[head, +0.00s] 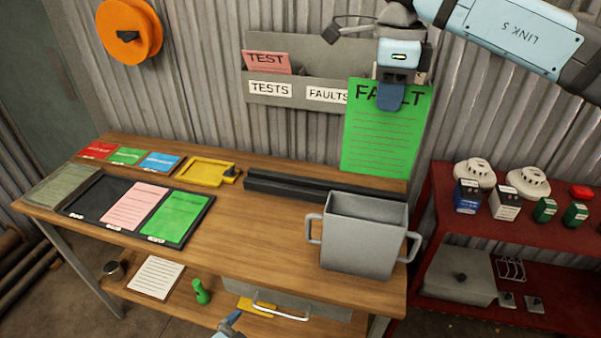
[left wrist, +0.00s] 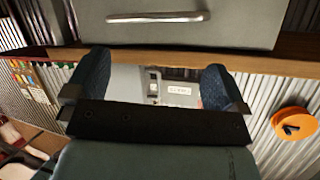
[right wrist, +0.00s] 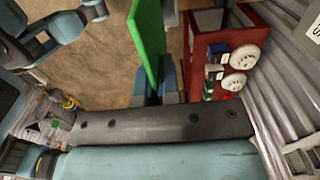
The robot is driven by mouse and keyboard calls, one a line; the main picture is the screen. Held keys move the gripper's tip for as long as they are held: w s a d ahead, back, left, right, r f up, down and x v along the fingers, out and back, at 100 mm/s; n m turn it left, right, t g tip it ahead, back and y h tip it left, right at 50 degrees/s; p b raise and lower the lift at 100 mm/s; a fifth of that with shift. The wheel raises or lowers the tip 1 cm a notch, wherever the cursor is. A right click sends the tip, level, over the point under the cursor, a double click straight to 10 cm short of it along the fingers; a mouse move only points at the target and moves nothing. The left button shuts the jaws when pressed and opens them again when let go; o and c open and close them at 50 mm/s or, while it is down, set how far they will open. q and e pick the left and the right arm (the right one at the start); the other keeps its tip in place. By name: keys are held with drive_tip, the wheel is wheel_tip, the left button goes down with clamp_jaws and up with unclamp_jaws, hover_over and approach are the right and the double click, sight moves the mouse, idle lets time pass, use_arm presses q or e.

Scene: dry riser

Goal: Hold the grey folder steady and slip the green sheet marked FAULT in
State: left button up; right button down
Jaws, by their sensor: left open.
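The grey folder (head: 290,90) is on the corrugated wall, with pockets labelled TESTS and FAULTS. A pink TEST sheet (head: 266,62) stands in the TESTS pocket; no sheet shows in the FAULTS pocket. My right gripper (head: 391,95) is shut on the top edge of the green FAULT sheet (head: 385,140), which hangs upright just right of the folder and overlaps its right end. The sheet shows edge-on in the right wrist view (right wrist: 149,40). My left gripper (left wrist: 152,82) is open and empty, low in front of the bench, away from the folder; only its tip shows in the head view (head: 230,322).
The wooden bench (head: 265,215) holds a grey two-handled bin (head: 365,232), a black bar (head: 310,186), a yellow tray (head: 205,170) and a dark tray (head: 190,228) of sheets. A drawer handle (head: 280,307) juts out below. A red shelf (head: 440,200) stands right.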

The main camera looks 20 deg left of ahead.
use_arm(q)
drive_tip(key=w+d+r+m+t+h, duration=0.2)
drive_tip(key=w+r+m+t+h, duration=0.25)
drive_tip(key=w+r+m, duration=0.6)
drive_tip(key=n+g+h, duration=0.6)
drive_tip(key=n+g, duration=1.2)
drive_tip(key=n, duration=1.6)
approach(327, 204)
drive_tip(key=shift+t, duration=0.25)
drive_tip(key=x, duration=0.8)
drive_tip(key=f+x, duration=0.1)
drive_tip(key=x, duration=0.3)
drive_tip(key=shift+w+d+f, duration=0.1)
drive_tip(key=shift+w+d, duration=0.05)
drive_tip(key=shift+w, duration=0.1)
drive_tip(key=c, duration=0.9)
